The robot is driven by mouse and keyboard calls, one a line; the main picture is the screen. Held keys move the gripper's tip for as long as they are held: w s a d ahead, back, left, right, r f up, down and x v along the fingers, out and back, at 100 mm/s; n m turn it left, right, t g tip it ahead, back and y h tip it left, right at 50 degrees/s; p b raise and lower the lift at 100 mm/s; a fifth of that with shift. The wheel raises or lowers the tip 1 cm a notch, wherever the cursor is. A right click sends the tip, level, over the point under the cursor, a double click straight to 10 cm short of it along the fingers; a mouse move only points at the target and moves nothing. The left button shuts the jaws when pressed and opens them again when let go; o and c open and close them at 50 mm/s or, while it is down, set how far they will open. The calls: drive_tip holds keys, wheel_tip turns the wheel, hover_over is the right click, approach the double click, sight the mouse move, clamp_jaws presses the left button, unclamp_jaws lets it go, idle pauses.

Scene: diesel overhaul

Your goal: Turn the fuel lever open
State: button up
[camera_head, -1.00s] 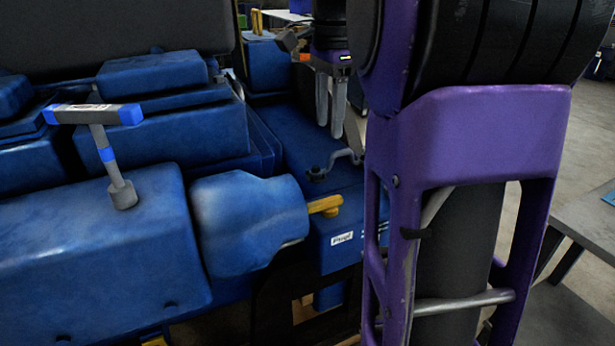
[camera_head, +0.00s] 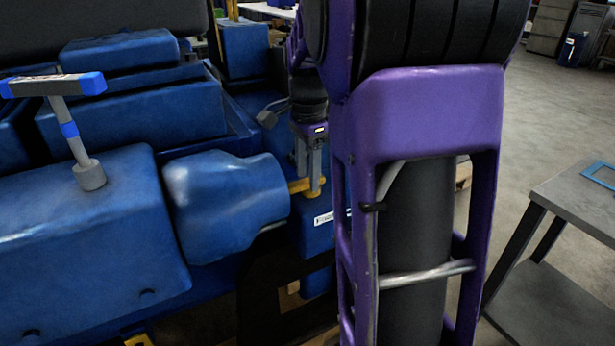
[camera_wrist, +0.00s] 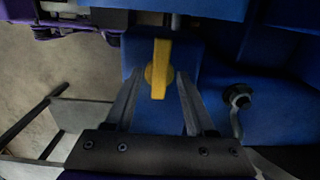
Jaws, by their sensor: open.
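The fuel lever (camera_head: 300,187) is a yellow handle on the blue engine, beside the rounded blue housing in the head view. In the wrist view the yellow lever (camera_wrist: 159,70) points along the view's vertical, with a round hub at its middle. My gripper (camera_head: 309,187) is at the lever in the head view, pointing down. In the wrist view my gripper (camera_wrist: 157,75) is open, with one finger on each side of the lever's near end. Dark gaps show between the fingers and the lever, and I see no clear contact.
A crank-shaped metal handle (camera_wrist: 237,108) on a dark fitting stands right of the fingers in the wrist view. A blue and grey T-handled tool (camera_head: 72,120) stands on the engine block. A grey table (camera_head: 580,205) is at the right, with open floor behind it.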

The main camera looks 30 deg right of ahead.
drive_tip(key=shift+f, duration=0.3)
clamp_jaws()
